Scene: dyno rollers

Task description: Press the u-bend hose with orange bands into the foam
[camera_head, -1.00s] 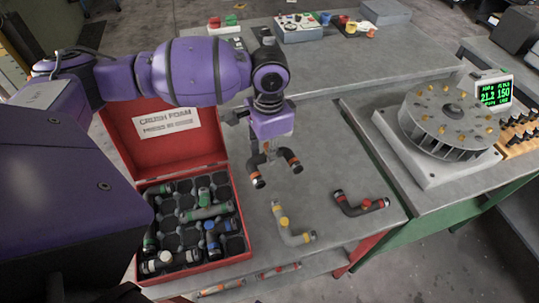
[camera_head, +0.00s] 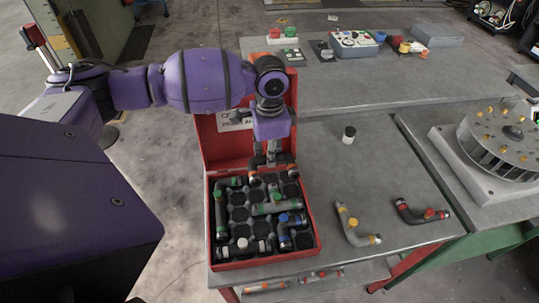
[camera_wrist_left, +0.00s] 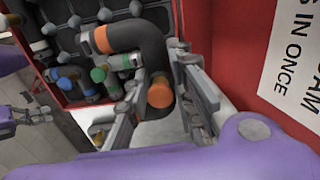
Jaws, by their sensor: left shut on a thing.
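My left gripper (camera_head: 272,160) is shut on the u-bend hose with orange bands (camera_head: 254,176) and holds it over the back right part of the red case. In the left wrist view the dark bent hose (camera_wrist_left: 152,42) runs between the fingers, with one orange end near them and one further left. The dark foam (camera_head: 238,214) with round pockets lies in the red case (camera_head: 316,228). Whether the hose touches the foam is unclear. A grey gripper, apparently my right one (camera_wrist_left: 28,113), shows at the left edge of the wrist view.
Hoses with green (camera_head: 270,206), blue (camera_head: 290,230) and white bands sit in the foam. The raised lid (camera_head: 211,150) stands behind the gripper. A yellow-banded hose (camera_head: 352,228), a red-banded hose (camera_head: 420,212) and a small black-and-white piece (camera_head: 348,135) lie on the table.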

